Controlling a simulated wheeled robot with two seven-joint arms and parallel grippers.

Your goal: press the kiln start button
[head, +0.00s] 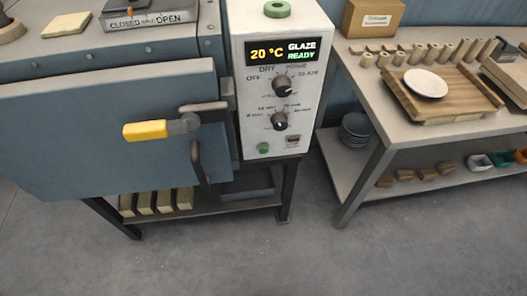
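The blue-grey kiln (90,120) stands at the left, its front door closed or nearly so; I cannot tell which. A latch with a yellow grip (145,131) points left across the door. The white control box (245,100) is at the kiln's right side. Its display (281,52) reads "20 °C GLAZE READY". Below it are two black knobs (282,85). A small round green button (263,149) sits low on the left of the panel, with a small brownish switch (293,139) to its right. Neither gripper shows.
A green ring (277,9) lies on top of the control box. At right, a table (385,131) holds a wooden board with a white plate (426,83). Dark stacked plates (355,129) sit on its lower shelf. The grey floor in front is clear.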

